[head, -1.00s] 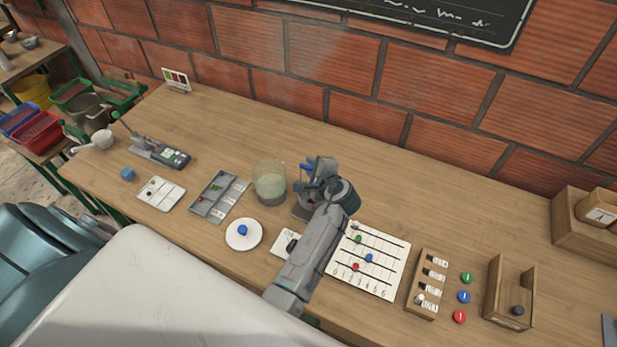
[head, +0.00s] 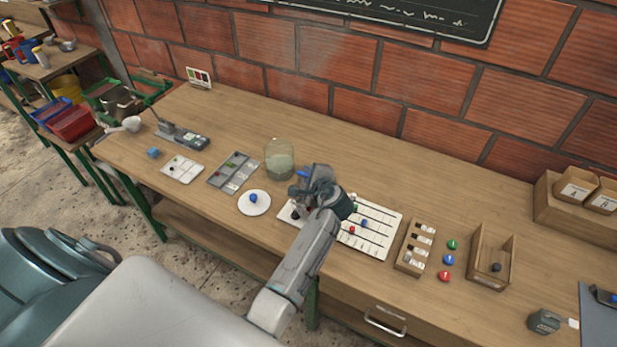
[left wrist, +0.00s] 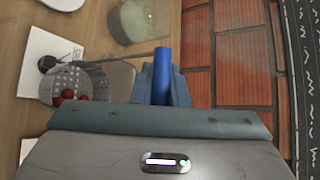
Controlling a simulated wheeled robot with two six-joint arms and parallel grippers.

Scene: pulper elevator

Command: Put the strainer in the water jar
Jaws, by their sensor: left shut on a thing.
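The water jar (head: 279,161) is a clear round jar of cloudy liquid, standing on the bench left of and behind my left gripper (head: 318,184). It also shows at the top of the left wrist view (left wrist: 133,20). My left gripper is shut on a blue handle (left wrist: 162,76), whose end sticks out past the fingers in the head view. A grey perforated strainer basket (left wrist: 72,76) with red berries inside shows left of the fingers in the left wrist view. My right gripper is not in view.
A white saucer (head: 267,203) with a blue knob and a grey compartment tray (head: 221,181) lie left of my gripper. A lined board (head: 385,229) with coloured beads lies right. Wooden racks stand further right. The bench behind my gripper is clear up to the brick wall.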

